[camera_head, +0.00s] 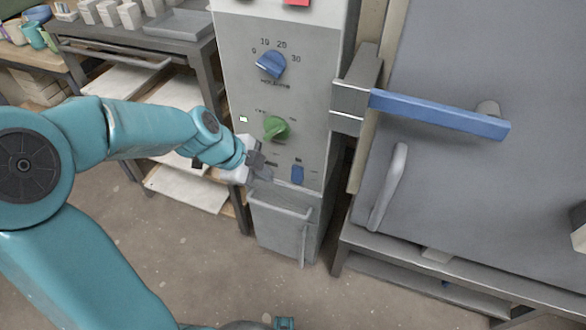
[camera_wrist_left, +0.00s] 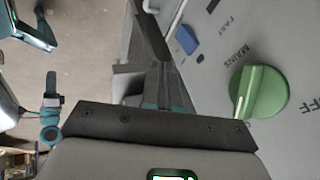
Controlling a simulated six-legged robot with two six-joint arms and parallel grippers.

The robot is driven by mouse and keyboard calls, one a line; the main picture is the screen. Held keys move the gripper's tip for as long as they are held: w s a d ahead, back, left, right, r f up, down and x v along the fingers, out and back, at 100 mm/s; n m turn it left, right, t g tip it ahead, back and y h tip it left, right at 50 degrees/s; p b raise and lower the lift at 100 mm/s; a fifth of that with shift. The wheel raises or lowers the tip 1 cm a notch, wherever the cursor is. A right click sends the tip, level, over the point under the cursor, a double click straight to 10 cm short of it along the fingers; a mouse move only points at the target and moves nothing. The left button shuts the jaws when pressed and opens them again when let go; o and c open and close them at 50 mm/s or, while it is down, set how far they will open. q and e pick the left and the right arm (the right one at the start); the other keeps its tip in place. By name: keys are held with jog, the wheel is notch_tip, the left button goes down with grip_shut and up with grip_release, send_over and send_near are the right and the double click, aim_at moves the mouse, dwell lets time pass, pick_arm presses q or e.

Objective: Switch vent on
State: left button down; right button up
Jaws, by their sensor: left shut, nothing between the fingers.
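The grey control panel (camera_head: 245,70) carries a blue rocker switch (camera_head: 298,174) low on its right side, which also shows in the wrist view (camera_wrist_left: 187,40). The small labels by it are too blurred to read surely, so I cannot tell which switch is the vent. A green knob (camera_head: 277,128), beside the word MAINS in the wrist view (camera_wrist_left: 262,92), sits above. My left gripper (camera_head: 262,170) is shut and empty at the panel's lower left, left of the blue switch. It hides part of the panel, and I cannot tell whether it touches. My right gripper is not in view.
A grey door with a blue handle (camera_head: 440,113) stands at right. A grey box (camera_head: 280,215) juts out below the panel. Shelving (camera_head: 185,190) stands left.

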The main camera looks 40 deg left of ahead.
aim_at(297, 174)
pick_arm(q)
jog(key=shift+s, duration=0.25)
jog(key=w+a+r+x, duration=0.1)
jog(key=w+x, duration=0.1)
jog(key=x, duration=1)
jog(key=shift+w+a+f+b, duration=0.15)
jog(key=shift+w+a+b, duration=0.05)
jog(key=shift+w+b, duration=0.2)
